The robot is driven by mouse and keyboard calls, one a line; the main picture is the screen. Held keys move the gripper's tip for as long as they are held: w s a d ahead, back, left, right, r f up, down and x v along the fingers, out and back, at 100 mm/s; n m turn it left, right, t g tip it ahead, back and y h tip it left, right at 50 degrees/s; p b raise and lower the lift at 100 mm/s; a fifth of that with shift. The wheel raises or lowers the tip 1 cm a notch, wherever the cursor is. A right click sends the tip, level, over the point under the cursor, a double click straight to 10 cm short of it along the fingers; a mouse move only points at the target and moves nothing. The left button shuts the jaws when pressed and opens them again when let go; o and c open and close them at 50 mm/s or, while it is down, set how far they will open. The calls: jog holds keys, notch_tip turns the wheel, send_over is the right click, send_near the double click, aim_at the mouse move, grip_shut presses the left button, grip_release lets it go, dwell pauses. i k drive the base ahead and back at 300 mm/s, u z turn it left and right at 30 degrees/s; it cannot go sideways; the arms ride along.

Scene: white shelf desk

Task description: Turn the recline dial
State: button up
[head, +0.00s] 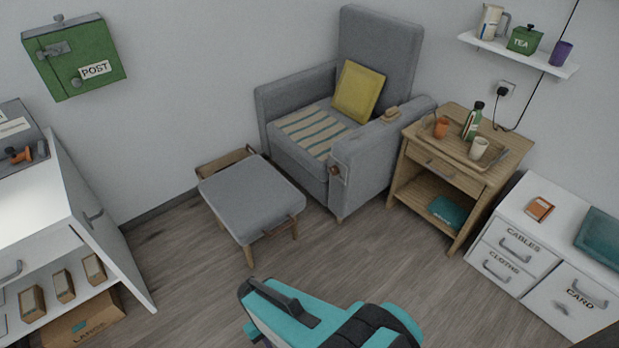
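A grey armchair (353,170) stands against the back wall. A small brown dial (335,170) sits on the front of its right armrest, on a lighter plate. It is too small to read its setting. A teal and dark part of my arm (330,322) shows at the bottom centre, well apart from the chair. I cannot make out my gripper's fingers in this view. Nothing of mine touches the dial.
A grey footstool (250,197) stands in front of the chair, to the left. A wooden side table (455,170) with a tray stands close at the chair's right. White drawers (515,250) are at the right, a white cabinet (100,225) at the left. Floor between is clear.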

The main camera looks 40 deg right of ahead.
aim_at(334, 170)
jog(key=u, duration=0.75)
jog(key=k, duration=1.45)
jog(key=z, duration=0.6)
jog(key=i, duration=1.55)
jog(key=u, duration=0.45)
